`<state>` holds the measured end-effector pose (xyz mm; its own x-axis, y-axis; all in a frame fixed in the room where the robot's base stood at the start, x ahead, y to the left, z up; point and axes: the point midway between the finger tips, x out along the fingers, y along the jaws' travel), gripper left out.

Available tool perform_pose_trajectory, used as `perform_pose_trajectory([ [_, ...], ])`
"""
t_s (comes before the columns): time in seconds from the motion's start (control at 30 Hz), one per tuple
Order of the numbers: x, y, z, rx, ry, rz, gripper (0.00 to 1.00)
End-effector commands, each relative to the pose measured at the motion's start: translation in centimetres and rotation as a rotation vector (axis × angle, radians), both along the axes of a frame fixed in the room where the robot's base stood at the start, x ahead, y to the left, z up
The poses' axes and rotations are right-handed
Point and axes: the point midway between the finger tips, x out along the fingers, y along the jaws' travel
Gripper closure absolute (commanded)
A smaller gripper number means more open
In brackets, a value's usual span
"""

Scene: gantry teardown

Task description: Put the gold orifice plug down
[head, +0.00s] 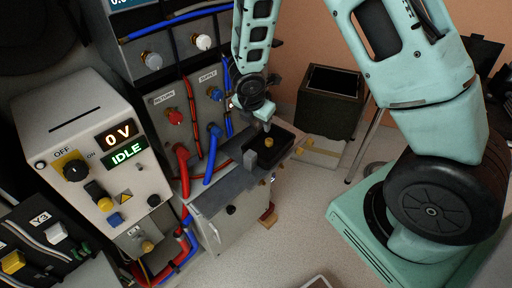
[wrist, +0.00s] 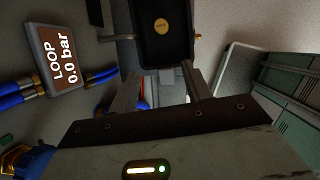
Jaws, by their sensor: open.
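The gold orifice plug (head: 269,142) sits in a black tray (head: 284,133) on top of the small grey cabinet. In the wrist view the plug is a round gold disc (wrist: 160,25) inside the dark tray (wrist: 178,52). My gripper (head: 266,126) is just above the tray in the head view. In the wrist view its two fingers (wrist: 163,82) are spread apart with nothing between them, and the plug lies beyond the fingertips, apart from them.
A grey cabinet (head: 228,220) carries the tray. Red and blue hoses (head: 212,160) run close on its left. A power box (head: 90,150) reads 0 V and IDLE. A dark open bin (head: 330,100) stands behind on the right. The wrist view shows a LOOP 0.0 bar display (wrist: 62,60).

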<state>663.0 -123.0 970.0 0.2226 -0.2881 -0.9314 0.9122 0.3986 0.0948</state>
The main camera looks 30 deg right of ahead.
Motion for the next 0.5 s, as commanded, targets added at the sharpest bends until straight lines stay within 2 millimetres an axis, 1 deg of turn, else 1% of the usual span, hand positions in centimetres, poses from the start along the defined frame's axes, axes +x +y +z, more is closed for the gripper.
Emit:
perform_pose_trajectory([
  [0.03, -0.8, 2.1, 2.1, 0.044, -0.036, -0.087, 0.51],
  [0.07, -1.6, 3.3, 3.2, 0.075, -0.053, -0.154, 0.51],
  [0.1, -2.9, 5.1, 4.8, 0.118, -0.073, -0.251, 0.51],
  [0.17, -5.3, 7.6, 7.1, 0.181, -0.090, -0.398, 0.51],
  [0.2, -7.1, 9.1, 8.5, 0.221, -0.096, -0.494, 0.51],
  [0.27, -10.1, 11.3, 10.5, 0.277, -0.093, -0.636, 0.51],
  [0.3, -12.2, 12.6, 11.7, 0.312, -0.087, -0.724, 0.51],
  [0.37, -15.4, 14.3, 13.2, 0.353, -0.070, -0.851, 0.51],
  [0.4, -17.5, 15.2, 14.1, 0.376, -0.055, -0.929, 0.51],
  [0.5, -22.0, 17.0, 15.6, 0.416, -0.017, -1.089, 0.51],
])
